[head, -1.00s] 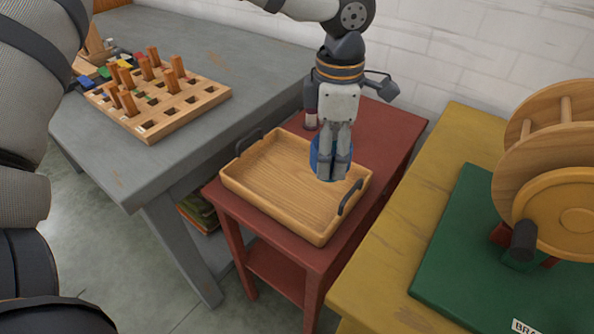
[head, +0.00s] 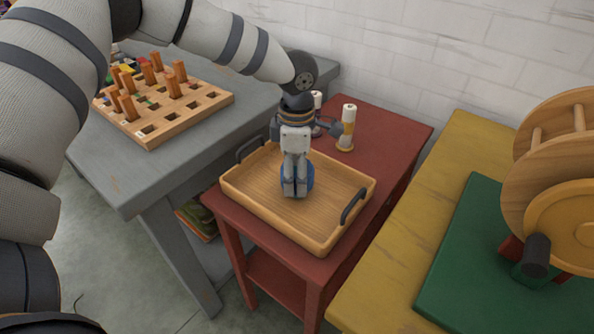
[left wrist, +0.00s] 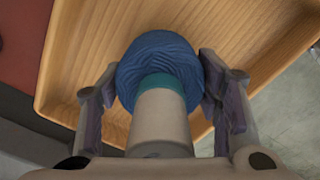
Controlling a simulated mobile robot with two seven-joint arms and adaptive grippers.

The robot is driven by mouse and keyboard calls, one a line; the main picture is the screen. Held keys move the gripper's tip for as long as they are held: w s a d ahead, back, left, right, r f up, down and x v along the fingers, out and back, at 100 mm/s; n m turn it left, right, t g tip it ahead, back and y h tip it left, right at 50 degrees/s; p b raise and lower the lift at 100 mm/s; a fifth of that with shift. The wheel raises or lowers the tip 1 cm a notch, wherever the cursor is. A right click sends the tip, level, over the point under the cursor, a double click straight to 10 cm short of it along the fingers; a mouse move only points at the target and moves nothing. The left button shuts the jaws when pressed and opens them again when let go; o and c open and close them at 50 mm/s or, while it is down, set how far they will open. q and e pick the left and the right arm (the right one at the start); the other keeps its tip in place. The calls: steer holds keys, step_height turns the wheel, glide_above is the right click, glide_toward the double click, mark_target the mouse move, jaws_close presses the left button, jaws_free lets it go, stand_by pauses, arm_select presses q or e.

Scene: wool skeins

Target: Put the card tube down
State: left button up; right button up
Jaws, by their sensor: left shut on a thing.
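The card tube (left wrist: 162,120) is pale, with a teal band and a bulge of blue wool (left wrist: 157,70) at its far end. My left gripper (head: 295,192) is shut on it, with one finger on each side in the left wrist view. In the head view the gripper points down over the wooden tray (head: 250,196), and only some blue wool (head: 310,176) shows behind the fingers. I cannot tell whether the wool touches the tray floor. My right gripper is not in view.
The tray, with dark handles, stands on a red table (head: 388,140). Behind it are pale tubes, one with a yellow base (head: 346,130). A pegboard (head: 165,108) is on the grey table at left. A wooden wheel (head: 560,190) stands on the yellow table at right. The tray's left part is clear.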

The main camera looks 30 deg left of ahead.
arm_select(q)
steer(key=o, duration=1)
steer(key=shift+f, duration=0.15)
steer(key=shift+o, duration=0.2)
step_height(320, 180, up, 12)
steer(key=shift+r+p, duration=0.2)
steer(key=shift+p, duration=0.2)
